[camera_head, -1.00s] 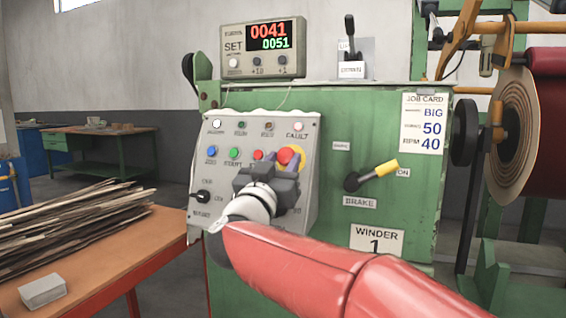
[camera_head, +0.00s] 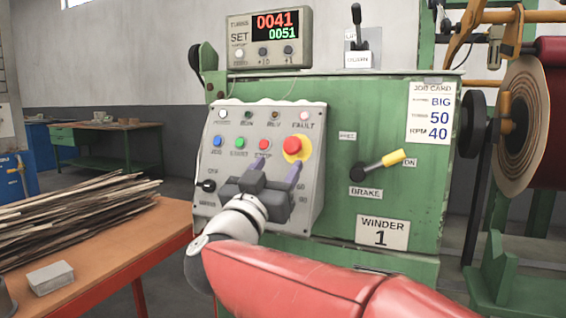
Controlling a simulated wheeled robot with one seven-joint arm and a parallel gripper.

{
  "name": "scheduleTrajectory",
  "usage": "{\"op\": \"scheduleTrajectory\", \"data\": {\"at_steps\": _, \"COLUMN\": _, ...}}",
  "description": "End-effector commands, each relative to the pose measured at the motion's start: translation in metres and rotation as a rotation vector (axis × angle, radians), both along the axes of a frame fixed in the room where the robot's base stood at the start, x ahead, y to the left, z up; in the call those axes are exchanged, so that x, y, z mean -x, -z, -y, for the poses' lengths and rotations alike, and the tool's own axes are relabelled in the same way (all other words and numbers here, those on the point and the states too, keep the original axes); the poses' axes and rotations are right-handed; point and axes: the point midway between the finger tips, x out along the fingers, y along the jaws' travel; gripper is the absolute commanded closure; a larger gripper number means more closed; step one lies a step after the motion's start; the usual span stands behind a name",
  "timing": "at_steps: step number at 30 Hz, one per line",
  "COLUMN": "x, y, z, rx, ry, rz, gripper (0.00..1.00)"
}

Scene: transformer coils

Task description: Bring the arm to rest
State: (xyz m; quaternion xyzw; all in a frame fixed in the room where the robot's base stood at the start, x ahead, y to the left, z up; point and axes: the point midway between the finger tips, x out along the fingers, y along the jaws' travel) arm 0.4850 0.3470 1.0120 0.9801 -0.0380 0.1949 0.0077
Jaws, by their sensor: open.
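My gripper (camera_head: 275,172) is open and empty in front of the lower part of the grey control panel (camera_head: 222,170). Its two purple-grey fingers point up toward the panel, below the red mushroom button (camera_head: 291,145) on its yellow ring. I cannot tell whether a fingertip touches the panel. My red arm reaches in from the bottom right. A blue button (camera_head: 217,141), a green button (camera_head: 240,142) and a smaller red button (camera_head: 264,145) show above the gripper. The gripper hides the lower middle of the panel.
The green winder cabinet (camera_head: 350,130) carries a yellow-tipped brake lever (camera_head: 385,164), right of my gripper. A counter box (camera_head: 269,40) on top reads 0041 and 0051. A wooden table (camera_head: 110,258) with stacked strips (camera_head: 80,212) stands at left. A large coil (camera_head: 520,125) is at right.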

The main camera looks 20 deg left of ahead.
Motion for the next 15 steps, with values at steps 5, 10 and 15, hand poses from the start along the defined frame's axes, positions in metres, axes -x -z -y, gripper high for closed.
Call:
{"op": "scheduleTrajectory", "data": {"at_steps": 5, "x": 0.0142, "y": 0.0057, "z": -0.0015, "rx": 0.000, "ry": -0.001, "rz": 0.001, "gripper": 0.42}}
{"op": "scheduleTrajectory", "data": {"at_steps": 10, "x": 0.0153, "y": 0.0060, "z": -0.0014, "rx": 0.000, "ry": -0.001, "rz": 0.000, "gripper": 0.42}}
{"op": "scheduleTrajectory", "data": {"at_steps": 15, "x": 0.0151, "y": 0.0060, "z": -0.0013, "rx": 0.000, "ry": 0.000, "rz": 0.000, "gripper": 0.42}}
